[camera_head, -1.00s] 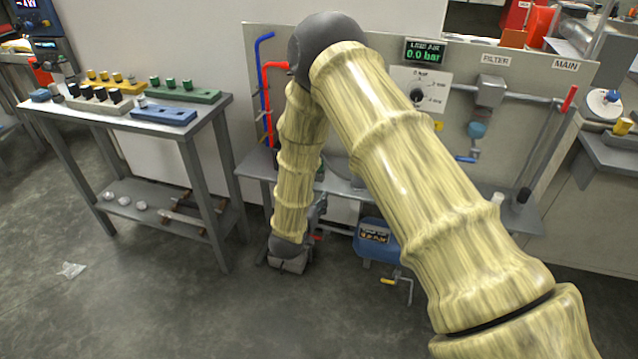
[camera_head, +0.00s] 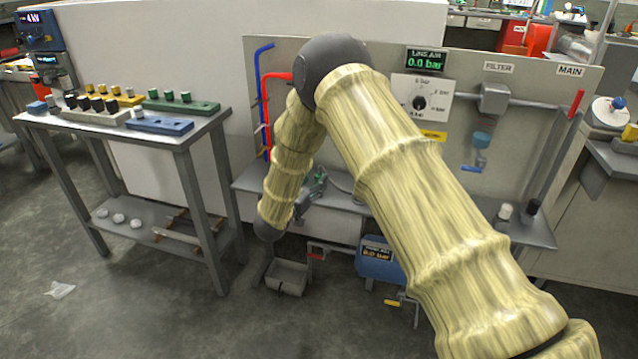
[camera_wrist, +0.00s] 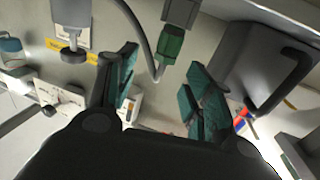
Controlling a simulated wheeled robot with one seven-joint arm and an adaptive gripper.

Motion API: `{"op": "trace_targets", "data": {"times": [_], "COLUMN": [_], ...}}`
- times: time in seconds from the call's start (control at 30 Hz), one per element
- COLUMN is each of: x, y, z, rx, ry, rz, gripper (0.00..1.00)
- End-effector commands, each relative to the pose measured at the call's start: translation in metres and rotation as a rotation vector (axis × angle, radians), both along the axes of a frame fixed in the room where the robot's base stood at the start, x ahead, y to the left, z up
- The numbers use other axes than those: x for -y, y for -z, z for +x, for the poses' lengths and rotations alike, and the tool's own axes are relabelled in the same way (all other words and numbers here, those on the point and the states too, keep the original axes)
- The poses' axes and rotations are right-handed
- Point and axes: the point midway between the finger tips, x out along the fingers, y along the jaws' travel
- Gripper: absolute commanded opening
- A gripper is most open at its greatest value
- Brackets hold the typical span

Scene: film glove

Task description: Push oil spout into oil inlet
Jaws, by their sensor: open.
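My gripper (camera_wrist: 162,65) is open, with teal pads on both fingers and nothing held between them. In the head view my gripper (camera_head: 314,190) is small, at the edge of the bench shelf and partly hidden by my arm. In the wrist view a green connector (camera_wrist: 171,44) with a grey hose shows just beyond the fingertips, apart from them. A grey can-like body (camera_wrist: 262,62) with a dark handle stands at the right of that view. I cannot tell which part is the oil spout or the oil inlet.
A grey bin (camera_head: 288,276) and a blue compressor (camera_head: 378,262) sit below. A side table (camera_head: 183,141) with coloured blocks stands left.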

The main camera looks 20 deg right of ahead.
Motion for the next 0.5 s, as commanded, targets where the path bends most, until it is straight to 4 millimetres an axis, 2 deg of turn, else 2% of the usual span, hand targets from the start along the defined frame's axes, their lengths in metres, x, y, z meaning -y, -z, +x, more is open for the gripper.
{"op": "trace_targets", "data": {"times": [0.17,0.37,0.5], "x": [0.006,0.02,0.032], "y": [0.004,0.012,0.01], "z": [0.007,0.026,0.038], "rx": [-0.001,0.001,0.001], "ry": [0.001,0.0,0.001], "rz": [0.001,0.001,0.001], "gripper": [0.51,0.51,0.51]}}
